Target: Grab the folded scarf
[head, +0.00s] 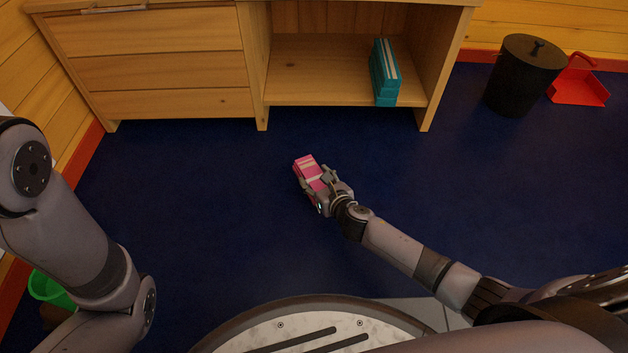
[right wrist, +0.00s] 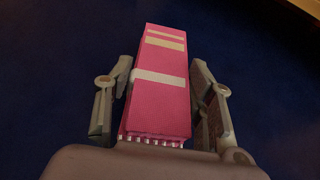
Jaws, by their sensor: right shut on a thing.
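The folded scarf (head: 307,168) is a pink block with pale stripes, held over the blue floor in front of the wooden cabinet. My right gripper (head: 316,184) is shut on it, with a finger on each side. In the right wrist view the scarf (right wrist: 160,90) stands out lengthwise between the two fingers (right wrist: 160,105), its fringed end toward the palm. I cannot tell how high it is above the floor. My left arm shows at the left of the head view, but its gripper is out of view.
A wooden cabinet (head: 155,60) with drawers and an open shelf stands at the back. Teal books (head: 385,72) are on its shelf. A black lidded bin (head: 522,78) and a red dustpan (head: 580,88) are at the back right. A green container (head: 50,289) is at lower left. The mid floor is clear.

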